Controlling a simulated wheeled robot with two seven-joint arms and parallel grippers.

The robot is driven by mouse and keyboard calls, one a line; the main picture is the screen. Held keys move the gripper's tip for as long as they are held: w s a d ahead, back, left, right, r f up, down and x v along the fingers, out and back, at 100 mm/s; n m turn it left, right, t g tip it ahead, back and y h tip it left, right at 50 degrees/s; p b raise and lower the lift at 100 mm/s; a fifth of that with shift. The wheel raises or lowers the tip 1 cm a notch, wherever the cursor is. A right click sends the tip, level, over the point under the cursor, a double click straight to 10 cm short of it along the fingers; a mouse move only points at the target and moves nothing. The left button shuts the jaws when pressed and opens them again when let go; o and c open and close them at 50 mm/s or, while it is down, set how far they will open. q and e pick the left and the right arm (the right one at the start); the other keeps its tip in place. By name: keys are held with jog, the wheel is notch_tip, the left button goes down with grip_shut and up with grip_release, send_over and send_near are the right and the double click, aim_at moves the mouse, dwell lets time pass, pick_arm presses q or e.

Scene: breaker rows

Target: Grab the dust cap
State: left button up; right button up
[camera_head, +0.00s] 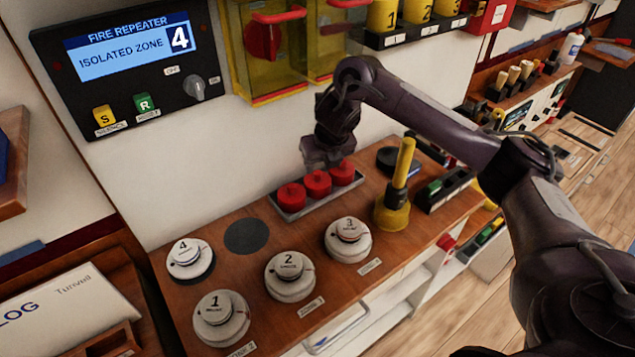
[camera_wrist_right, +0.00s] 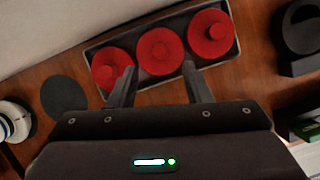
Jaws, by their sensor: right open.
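Three red dust caps sit in a row in a grey tray (camera_head: 291,213) on the wooden bench: a left cap (camera_head: 291,196), a middle cap (camera_head: 317,183) and a right cap (camera_head: 343,173). My right gripper (camera_head: 322,164) hangs just above and behind the tray, empty. In the right wrist view its open fingers (camera_wrist_right: 157,77) point at the tray, with the middle cap (camera_wrist_right: 161,50) ahead of the gap between them. The left fingertip overlaps the edge of the left cap (camera_wrist_right: 112,69). Whether they touch is unclear. My left gripper is out of view.
Numbered white detectors, such as detector 3 (camera_head: 348,239), stand on the bench in front of the tray. A yellow tool with an upright handle (camera_head: 403,163) stands to the right. A dark round pad (camera_head: 246,236) lies left of the tray. The wall panel (camera_head: 130,65) rises behind.

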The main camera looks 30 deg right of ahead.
aim_at(318, 173)
jog(key=shift+w, duration=0.15)
jog(key=x, duration=0.5)
jog(key=shift+p, duration=0.3)
jog(key=shift+c, duration=0.3)
grip_shut()
